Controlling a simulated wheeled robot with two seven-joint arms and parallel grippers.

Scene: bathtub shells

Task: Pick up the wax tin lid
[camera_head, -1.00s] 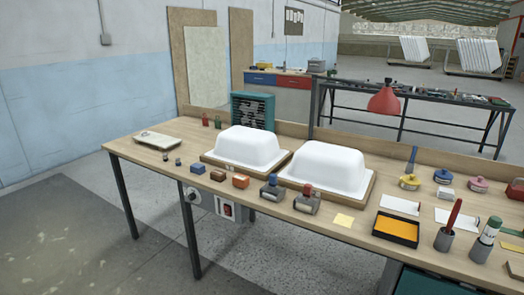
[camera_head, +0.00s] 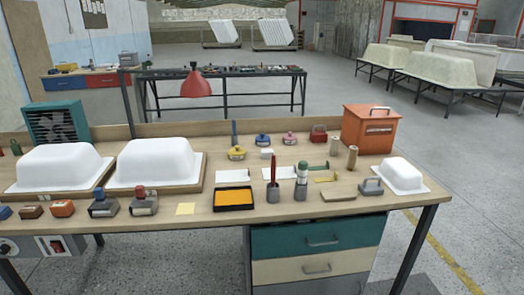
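I cannot tell for sure which thing is the wax tin lid. Several small round tins stand at the back middle of the workbench: a yellow tin (camera_head: 236,154) with a blue upright handle or brush behind it, a blue tin (camera_head: 262,140) and a pink tin (camera_head: 290,139). Each seems to have a knob or cap on top, too small to make out. A small white block (camera_head: 267,154) lies near them. Neither of my grippers is in view.
Two white tub shells (camera_head: 155,161) fill the bench's left half. A black tray with an orange pad (camera_head: 234,197), grey cups with red and green tools, an orange box (camera_head: 371,128) and a small white shell (camera_head: 399,174) stand to the right.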

